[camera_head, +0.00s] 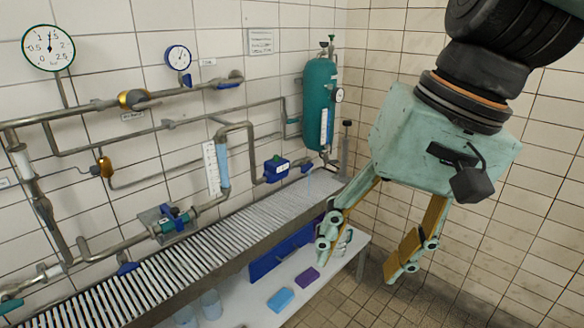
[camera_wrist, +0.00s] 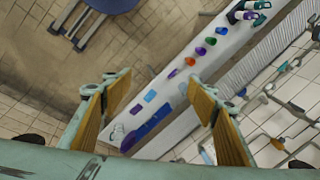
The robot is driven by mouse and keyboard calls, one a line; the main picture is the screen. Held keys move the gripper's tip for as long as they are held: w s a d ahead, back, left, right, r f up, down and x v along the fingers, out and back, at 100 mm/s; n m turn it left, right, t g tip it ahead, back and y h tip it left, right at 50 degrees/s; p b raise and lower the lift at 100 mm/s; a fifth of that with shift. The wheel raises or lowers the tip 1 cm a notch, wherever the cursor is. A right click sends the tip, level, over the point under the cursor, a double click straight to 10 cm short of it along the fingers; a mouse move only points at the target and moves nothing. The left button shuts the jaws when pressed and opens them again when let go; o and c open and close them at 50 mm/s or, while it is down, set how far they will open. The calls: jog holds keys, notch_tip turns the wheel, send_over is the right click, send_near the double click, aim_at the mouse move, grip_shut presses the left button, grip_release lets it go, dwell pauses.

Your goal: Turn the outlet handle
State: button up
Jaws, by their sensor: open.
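Several handles sit on the wall pipework, and I cannot tell for sure which is the outlet handle. A small blue handle (camera_head: 307,168) is at the right end of the pipe, above the grate, with a thin pale-blue stream below it. Another blue handle (camera_head: 127,268) and a teal one (camera_head: 10,305) are on the lower left pipes. My gripper (camera_head: 362,252) hangs to the right of the pipework, pointing down, with its fingers wide apart and nothing between them. In the wrist view my gripper (camera_wrist: 156,80) also shows open, touching no handle.
A slatted metal grate (camera_head: 170,275) runs below the pipes. A white shelf (camera_head: 340,262) under it holds coloured blocks and cups. A teal tank (camera_head: 319,105) stands in the corner. A blue stool (camera_wrist: 110,5) is on the floor.

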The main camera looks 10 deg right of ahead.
jog(key=w+a+f+m+y, duration=0.1)
jog(key=w+a+m+y, duration=0.2)
jog(key=w, duration=0.7)
jog(key=w+a+m+y, duration=0.2)
jog(key=w+a, duration=0.1)
jog(key=w, duration=0.8)
jog(key=w+a+f+m+y, duration=0.1)
jog(key=w+a+m+y, duration=0.15)
jog(key=w, duration=0.75)
jog(key=w+d+f+m+t+y+p, duration=0.1)
jog(key=w+d+f+m+t+y, duration=0.15)
jog(key=w, duration=0.65)
jog(key=w+d+f+m+t+y, duration=0.1)
jog(key=w+d+f+m, duration=0.15)
jog(key=w, duration=0.65)
jog(key=m+t+h, duration=0.2)
jog(key=m+t, duration=0.7)
jog(key=m, duration=0.1)
send_near(309, 169)
jog(key=v, duration=0.3)
jog(key=shift+w+r+g, duration=0.15)
jog(key=shift+r+g, duration=0.1)
jog(key=shift+r, duration=0.1)
jog(key=shift+w+a, duration=0.1)
jog(key=shift+b+x, duration=0.9)
jog(key=shift+x, duration=5.85)
